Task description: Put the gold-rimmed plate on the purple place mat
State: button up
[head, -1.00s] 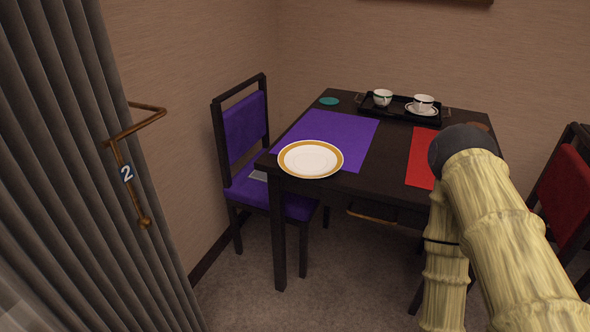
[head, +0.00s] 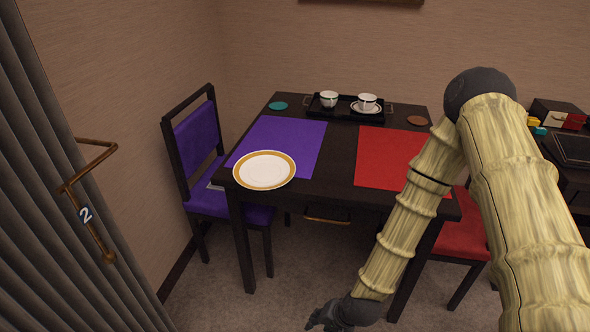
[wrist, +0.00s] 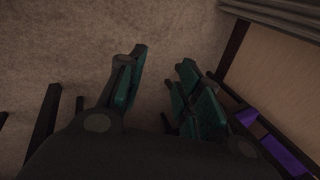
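The white plate with a gold rim (head: 265,170) lies at the near left corner of the dark table, close to its front edge. It covers part of the near edge of the purple place mat (head: 290,140); whether its front overhangs the table edge I cannot tell. My gripper (head: 318,320) is low in front of the table, below tabletop height, to the right of the plate and apart from it. In the wrist view my gripper (wrist: 160,88) has its dark green fingers spread, with only carpet between them. The plate and mat are not in the wrist view.
A red place mat (head: 385,158) lies on the table's right side. A black tray (head: 345,113) with two cups stands at the back. A purple chair (head: 197,145) is at the left, a red chair (head: 455,235) at the right. A grey curtain (head: 50,200) hangs at the left.

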jog(key=w+a+r+m+t+y+p, duration=0.1)
jog(key=w+a+r+m+p, duration=0.1)
jog(key=w+r, duration=0.65)
jog(key=w+a+r+m+t+y+p, duration=0.1)
jog(key=w+a+r+m+t+p, duration=0.15)
jog(key=w+r, duration=0.55)
jog(key=m+t+y+p, duration=0.2)
jog(key=p, duration=0.1)
send_near(269, 188)
notch_tip(269, 188, up, 3)
jog(key=s+d, duration=0.1)
jog(key=d, duration=0.1)
jog(key=shift+s+a+f+g, duration=0.15)
jog(key=shift+a+f+g, duration=0.05)
jog(key=shift+f+g, duration=0.05)
jog(key=shift+p+x, duration=0.95)
jog(key=shift+x, duration=4.45)
jog(key=shift+d+f, duration=0.1)
jog(key=shift+f, duration=0.1)
jog(key=shift+s, duration=0.1)
grip_shut()
